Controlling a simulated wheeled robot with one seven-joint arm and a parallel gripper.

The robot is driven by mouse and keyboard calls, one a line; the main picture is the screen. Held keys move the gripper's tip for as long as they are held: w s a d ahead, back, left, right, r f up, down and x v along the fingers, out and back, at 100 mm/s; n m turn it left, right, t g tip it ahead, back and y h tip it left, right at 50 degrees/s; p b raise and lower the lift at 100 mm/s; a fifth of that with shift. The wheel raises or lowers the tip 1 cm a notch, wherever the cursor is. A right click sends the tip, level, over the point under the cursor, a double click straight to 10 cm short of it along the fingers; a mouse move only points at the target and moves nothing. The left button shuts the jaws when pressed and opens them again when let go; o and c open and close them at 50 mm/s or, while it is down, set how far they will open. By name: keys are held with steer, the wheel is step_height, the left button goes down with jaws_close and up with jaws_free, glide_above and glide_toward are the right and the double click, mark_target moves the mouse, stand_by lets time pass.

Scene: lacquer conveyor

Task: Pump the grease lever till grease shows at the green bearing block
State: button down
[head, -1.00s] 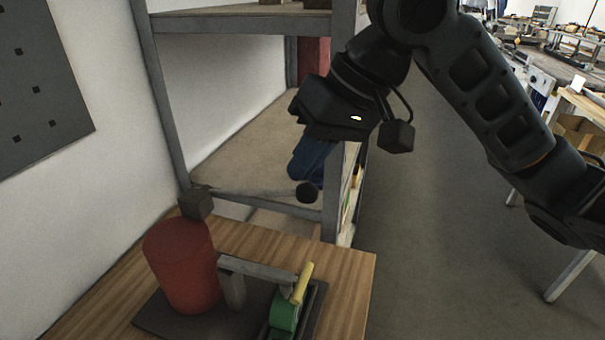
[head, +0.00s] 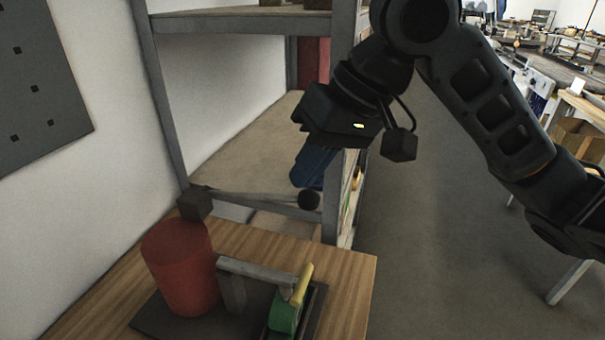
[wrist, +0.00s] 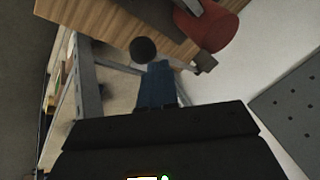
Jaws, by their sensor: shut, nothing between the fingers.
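A red grease pump cylinder (head: 183,270) stands on a dark base plate on the wooden table, with a dark block (head: 195,202) on top. The grease lever (head: 255,195) is a thin grey rod running right from this block to a round black knob (head: 308,200). The green bearing block (head: 285,316) sits at the plate's right, with a yellow piece (head: 302,285) on it; I cannot tell if grease shows there. My gripper (head: 304,184) is shut and empty, its blue fingers just above the knob. The wrist view shows the knob (wrist: 143,50) just beyond the fingertips; contact is unclear.
A grey-framed shelf (head: 250,150) stands behind the wooden table (head: 345,275), close to my gripper. A grey bracket (head: 255,268) joins the pump to the green block's side. A white wall is at the left. Open floor (head: 430,240) lies to the right.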

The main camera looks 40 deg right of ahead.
mark_target(316, 193)
steer(key=shift+s+d+f+b, duration=0.15)
steer(key=shift+s+f+b, duration=0.1)
steer(key=shift+f+b, duration=0.5)
steer(key=shift+s+d+f+b, duration=0.2)
steer(key=shift+f+b, duration=0.2)
steer(key=shift+f, duration=0.5)
stand_by(1.7)
stand_by(0.5)
steer(key=shift+w+a+r+p, duration=0.25)
steer(key=shift+w+r+p, duration=0.05)
steer(key=shift+r+p, duration=0.9)
steer(key=shift+w+a+r+p, duration=0.2)
steer(key=shift+w+r+p, duration=0.1)
steer(key=shift+r+p, duration=0.8)
steer(key=shift+w+a+r+p, duration=0.25)
steer(key=shift+w+r+p, duration=0.05)
steer(key=shift+r+p, duration=0.9)
steer(key=r+p, duration=0.1)
steer(key=w+r+p, duration=0.1)
steer(key=r, duration=0.1)
steer(key=a+r+p, duration=0.1)
steer(key=shift+w+r, duration=0.15)
steer(key=shift+r, duration=0.1)
steer(key=shift+d, duration=0.1)
